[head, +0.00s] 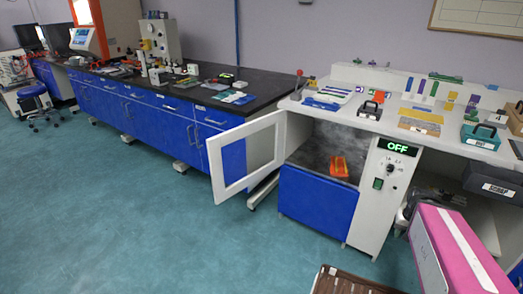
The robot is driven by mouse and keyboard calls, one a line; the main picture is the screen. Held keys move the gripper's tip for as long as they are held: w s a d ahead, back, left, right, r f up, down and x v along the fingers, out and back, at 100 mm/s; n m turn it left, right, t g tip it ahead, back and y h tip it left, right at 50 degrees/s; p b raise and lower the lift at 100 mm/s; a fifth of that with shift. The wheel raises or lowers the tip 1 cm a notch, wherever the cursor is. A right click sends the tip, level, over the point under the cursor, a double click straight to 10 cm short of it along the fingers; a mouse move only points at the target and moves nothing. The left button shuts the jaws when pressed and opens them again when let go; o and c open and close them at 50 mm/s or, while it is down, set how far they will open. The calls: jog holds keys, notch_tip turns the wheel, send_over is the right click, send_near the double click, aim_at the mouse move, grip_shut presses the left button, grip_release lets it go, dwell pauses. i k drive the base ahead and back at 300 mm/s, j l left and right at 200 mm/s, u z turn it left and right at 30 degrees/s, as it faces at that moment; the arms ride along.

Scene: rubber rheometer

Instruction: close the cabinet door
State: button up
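The cabinet door (216,168) is a white frame around a clear window. It stands open, swung out to the left from the left edge of the cabinet opening and reaching over the floor in front of the blue drawers. The white cabinet (372,212) has a blue lower front panel (316,200) and a control panel with a green OFF display (398,147), a dial and a green switch. An orange object (339,166) lies inside the open, dark, hazy compartment. My gripper is not in view.
The teal floor (150,220) in front of the door is clear. A long blue bench (175,118) runs behind it. A pink and white box (455,250) stands at lower right, and a brown slatted object (345,283) is at the bottom edge. Small items cover the white worktop (350,113).

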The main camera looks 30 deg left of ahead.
aim_at(214, 144)
jog(key=j+z, duration=0.15)
jog(key=j, duration=0.25)
jog(key=k+j+z, duration=0.15)
jog(key=j, duration=0.2)
jog(key=j+z, duration=0.15)
jog(key=j, duration=0.2)
jog(key=k+j+z, duration=0.15)
jog(key=j, duration=0.2)
jog(key=k+j, duration=0.15)
jog(key=j, duration=0.25)
jog(key=k+j, duration=0.15)
jog(key=j, duration=0.3)
jog(key=k+j, duration=0.1)
jog(key=j, duration=0.3)
jog(key=k+j+z, duration=0.1)
jog(key=j, duration=0.3)
jog(key=k+j, duration=0.2)
jog(key=j, duration=0.25)
jog(key=k+j, duration=0.2)
jog(key=j, duration=0.2)
jog(key=k+j, duration=0.15)
jog(key=j, duration=0.25)
jog(key=k+j+z, duration=0.1)
jog(key=j, duration=0.3)
jog(key=k+j+z, duration=0.1)
jog(key=k+j, duration=0.1)
jog(key=k, duration=0.1)
